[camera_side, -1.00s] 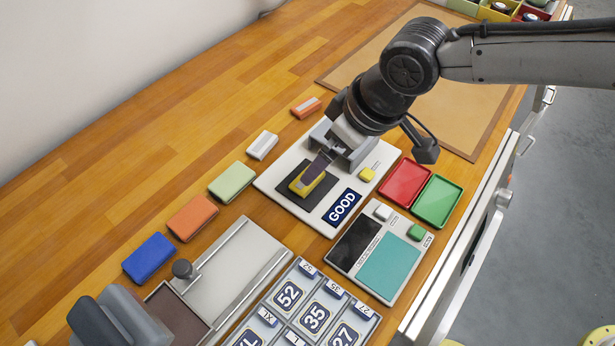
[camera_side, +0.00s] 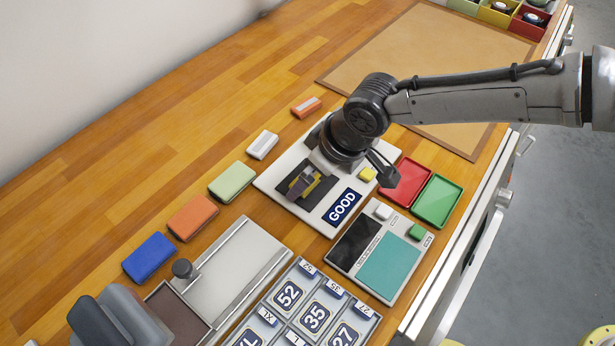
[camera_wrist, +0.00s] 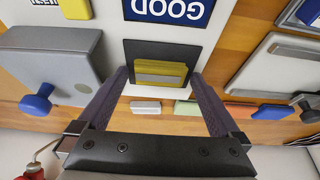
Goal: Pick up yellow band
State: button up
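The yellow band (camera_side: 308,186) is a small yellow piece on the dark square pad (camera_side: 327,186) of the white GOOD board (camera_side: 268,184). In the wrist view the band (camera_wrist: 161,69) lies on the dark pad (camera_wrist: 135,50) between my finger tips. My gripper (camera_side: 303,186) is low over the pad, and in the side view its fingers partly cover the band. In the wrist view my gripper (camera_wrist: 158,78) is open, with one finger at each side of the band and a gap showing.
A small yellow block (camera_side: 367,174) is on the board's right part. Red (camera_side: 405,184) and green (camera_side: 437,202) trays stand to the right. A grey device with a blue knob (camera_wrist: 40,100) is close to one finger in the wrist view. Coloured blocks line the left.

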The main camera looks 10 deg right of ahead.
jog(key=c, duration=1.3)
